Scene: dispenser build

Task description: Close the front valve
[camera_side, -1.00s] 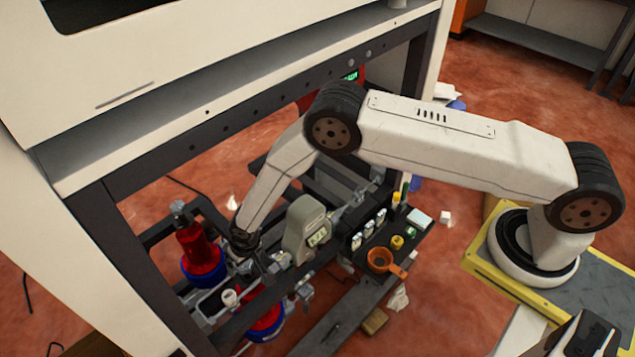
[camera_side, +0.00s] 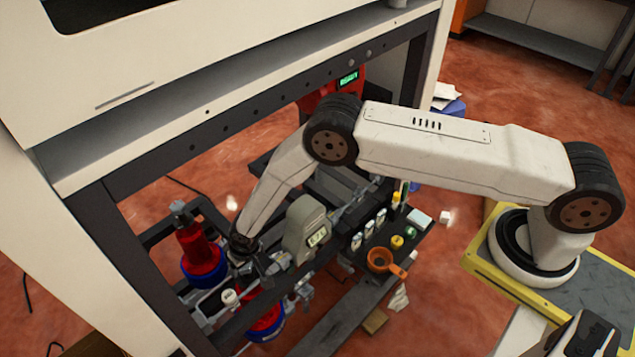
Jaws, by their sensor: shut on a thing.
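My gripper (camera_side: 252,268) reaches down into the dark frame, at the pipework just left of the grey meter (camera_side: 306,228). It is shut on a small part there, which I take to be the front valve. The jaws and my wrist hide most of this valve, so its handle angle cannot be told. A red vessel with a blue base (camera_side: 202,252) stands left of my gripper. A second red and blue vessel (camera_side: 265,322) is below it. A white round cap (camera_side: 229,297) sits on the pipework to the lower left.
Dark frame bars (camera_side: 235,330) surround the pipework closely. A black tray (camera_side: 408,240) on the right holds small bottles and an orange funnel (camera_side: 380,259). A red unit with a green display (camera_side: 348,80) is behind my arm. The red floor (camera_side: 480,300) is mostly open.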

